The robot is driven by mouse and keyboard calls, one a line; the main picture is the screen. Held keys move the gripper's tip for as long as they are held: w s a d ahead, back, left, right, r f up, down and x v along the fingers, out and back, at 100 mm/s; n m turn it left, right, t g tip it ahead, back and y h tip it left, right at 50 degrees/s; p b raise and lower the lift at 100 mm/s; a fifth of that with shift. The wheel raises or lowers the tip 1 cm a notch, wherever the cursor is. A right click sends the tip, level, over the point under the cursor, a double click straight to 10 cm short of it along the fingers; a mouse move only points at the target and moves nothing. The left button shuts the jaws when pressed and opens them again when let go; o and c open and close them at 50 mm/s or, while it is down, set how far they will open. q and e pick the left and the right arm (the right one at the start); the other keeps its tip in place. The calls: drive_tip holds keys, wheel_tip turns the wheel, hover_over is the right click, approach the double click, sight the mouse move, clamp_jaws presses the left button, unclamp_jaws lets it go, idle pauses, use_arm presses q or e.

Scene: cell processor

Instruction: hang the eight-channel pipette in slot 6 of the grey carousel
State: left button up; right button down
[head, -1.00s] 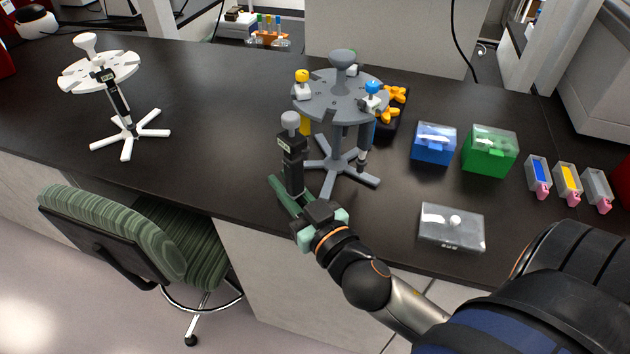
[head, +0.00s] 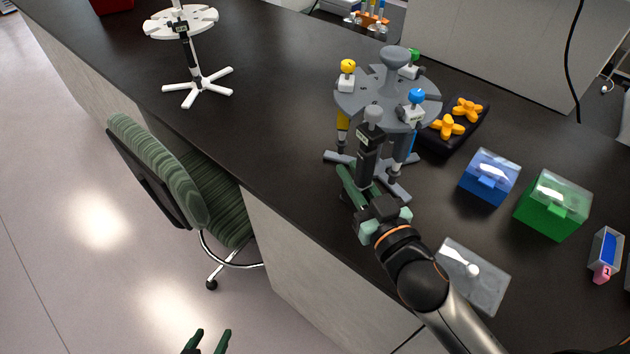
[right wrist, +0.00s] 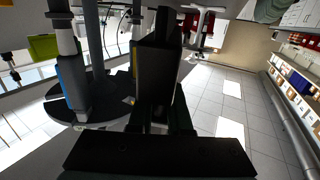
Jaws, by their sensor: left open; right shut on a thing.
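The eight-channel pipette (head: 368,150), dark with a grey knob, is upright in my right gripper (head: 366,196), just in front of the grey carousel (head: 378,97). My right gripper is shut on it. In the right wrist view the dark pipette body (right wrist: 155,70) fills the middle, beside the carousel disc (right wrist: 58,112). Pipettes with yellow (head: 347,67), blue (head: 416,96) and green (head: 413,56) knobs hang on the carousel. The slot numbers are too small to read. My left gripper (head: 207,343) is open and empty at the bottom edge, over the floor.
A white carousel (head: 203,21) with a dark pipette stands at the far left. Right of the grey carousel are a dark rack with orange pieces (head: 457,120), a blue box (head: 490,177) and a green box (head: 553,205). A clear-lidded box (head: 474,276) lies near my right arm.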

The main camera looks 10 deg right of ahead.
drive_tip(key=w+a+f+n+g+y, duration=0.25)
drive_tip(key=a+n+y, duration=0.2)
drive_tip(key=a, duration=0.25)
use_arm(q)
drive_tip(key=f+b, duration=0.1)
drive_tip(key=d+f+b, duration=0.1)
drive_tip(key=shift+s+f, duration=0.1)
drive_tip(key=shift+f, duration=0.3)
use_arm(e)
drive_tip(key=w+d+y, duration=0.1)
drive_tip(key=w+d, duration=0.3)
drive_tip(key=d, duration=0.1)
drive_tip(key=shift+w+f+t, duration=0.15)
drive_tip(key=shift+f+t, duration=0.1)
drive_tip(key=shift+t, duration=0.1)
use_arm(q)
drive_tip(key=shift+r, duration=0.15)
use_arm(e)
drive_tip(key=shift+d+m+y, duration=0.1)
drive_tip(key=shift+m+y, duration=0.15)
use_arm(q)
drive_tip(key=shift+d+r, duration=0.1)
drive_tip(key=shift+r, duration=0.1)
use_arm(e)
drive_tip(key=shift+r, duration=0.1)
use_arm(q)
drive_tip(key=shift+r, duration=0.2)
use_arm(e)
drive_tip(key=shift+w+d, duration=1)
drive_tip(key=shift+d, duration=0.3)
